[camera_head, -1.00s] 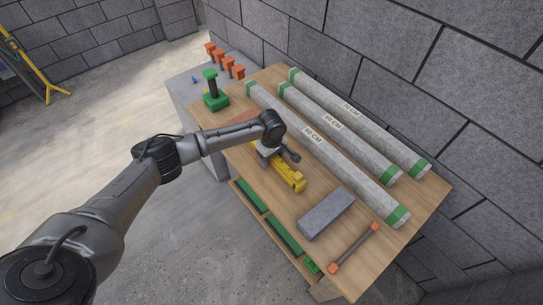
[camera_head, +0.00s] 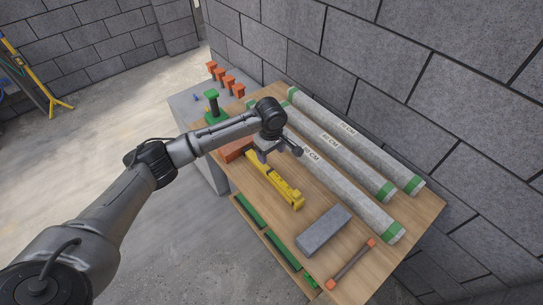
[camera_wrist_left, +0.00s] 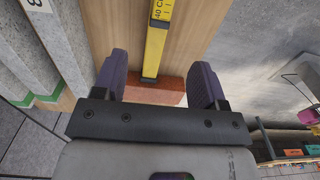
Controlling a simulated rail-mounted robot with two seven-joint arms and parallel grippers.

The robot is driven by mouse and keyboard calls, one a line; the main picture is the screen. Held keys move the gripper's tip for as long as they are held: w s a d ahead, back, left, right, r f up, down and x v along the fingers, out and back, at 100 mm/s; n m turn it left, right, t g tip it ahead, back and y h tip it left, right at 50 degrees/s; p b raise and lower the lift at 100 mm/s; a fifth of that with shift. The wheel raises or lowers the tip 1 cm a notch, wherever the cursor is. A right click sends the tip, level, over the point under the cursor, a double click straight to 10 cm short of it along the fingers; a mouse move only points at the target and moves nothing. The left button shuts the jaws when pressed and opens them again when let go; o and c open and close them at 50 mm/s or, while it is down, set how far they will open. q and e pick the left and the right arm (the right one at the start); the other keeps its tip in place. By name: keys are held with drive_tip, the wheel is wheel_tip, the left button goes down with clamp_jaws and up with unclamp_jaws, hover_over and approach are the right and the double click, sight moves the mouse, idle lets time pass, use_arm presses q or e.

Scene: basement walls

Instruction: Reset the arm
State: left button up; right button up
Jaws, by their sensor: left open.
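My left arm reaches in from the left over the wooden workbench (camera_head: 385,255). Its gripper (camera_head: 259,155) is above the bench, near the far end of a yellow bar-shaped tool (camera_head: 285,190). In the left wrist view the two dark fingers are apart with nothing held between them (camera_wrist_left: 160,75). The yellow tool (camera_wrist_left: 157,40) lies beyond the fingers, with a marking starting "40 C". A red-brown brick (camera_wrist_left: 155,93) shows beyond and between the fingers; it also shows in the head view (camera_head: 236,150), partly hidden by my arm. My right gripper is not in view.
Three grey tubes with green ends, one of them here (camera_head: 350,188), lie along the wall side. A grey block (camera_head: 323,229) and an orange-ended bar (camera_head: 352,263) lie at the near end. A green stand (camera_head: 212,105) and several orange pieces (camera_head: 225,80) are at the far end.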

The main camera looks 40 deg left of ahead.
use_arm(q)
drive_tip(key=shift+r, duration=0.4)
